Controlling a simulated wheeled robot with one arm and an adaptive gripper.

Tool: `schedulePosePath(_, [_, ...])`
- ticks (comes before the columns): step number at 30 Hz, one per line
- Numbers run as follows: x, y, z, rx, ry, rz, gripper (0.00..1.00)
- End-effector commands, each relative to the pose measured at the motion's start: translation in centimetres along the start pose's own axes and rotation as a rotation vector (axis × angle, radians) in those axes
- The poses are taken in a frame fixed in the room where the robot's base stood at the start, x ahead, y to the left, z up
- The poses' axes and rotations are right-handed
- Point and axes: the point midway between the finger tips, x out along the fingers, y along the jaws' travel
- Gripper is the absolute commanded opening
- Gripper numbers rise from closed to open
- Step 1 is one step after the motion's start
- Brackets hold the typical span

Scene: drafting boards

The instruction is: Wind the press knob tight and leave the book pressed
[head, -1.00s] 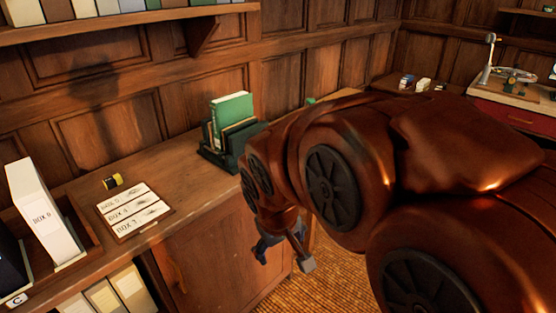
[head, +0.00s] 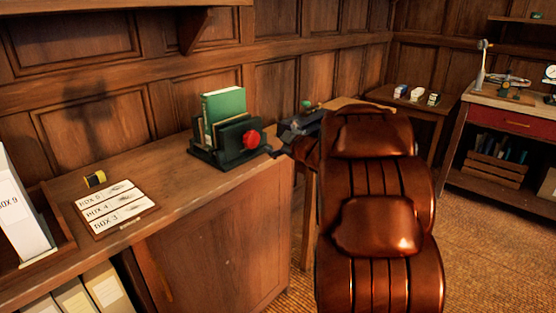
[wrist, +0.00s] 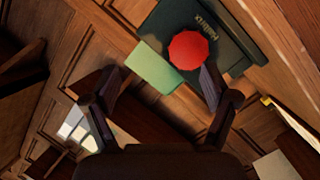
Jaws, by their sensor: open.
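The book press (head: 230,152) is a dark green stand on the counter, holding a green book (head: 223,106) upright with thinner items beside it. Its red knob (head: 251,139) faces right, toward my gripper. In the wrist view the red knob (wrist: 193,52) shows large near the top, close to the right fingertip, with the dark press (wrist: 232,42) behind it and a green patch to its left. My gripper (wrist: 155,85) has its fingers spread wide with nothing between the pads. In the head view my gripper (head: 283,143) is partly hidden by my arm, just right of the knob and apart from it.
A label board (head: 115,208) and a yellow-black roll (head: 95,179) lie on the counter (head: 165,172) to the left. A white box file stands at far left. A side table and a red-drawer workbench (head: 500,118) stand at the right.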

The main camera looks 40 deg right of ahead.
Motion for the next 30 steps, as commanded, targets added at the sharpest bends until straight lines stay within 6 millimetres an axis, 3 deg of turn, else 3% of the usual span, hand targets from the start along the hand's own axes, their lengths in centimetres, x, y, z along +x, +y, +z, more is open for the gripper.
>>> schedulePosePath(1, [0.2, -0.6, 1.2, -0.009, 0.047, -0.014, 0.85])
schedulePosePath(4, [0.1, -1.4, 1.7, -0.025, 0.147, -0.048, 0.85])
schedulePosePath(16, [-0.6, -3.1, 1.7, -0.035, 0.316, -0.111, 0.85])
schedulePosePath(30, [4.2, -3.9, 0.2, -0.034, 0.316, -0.113, 0.85])
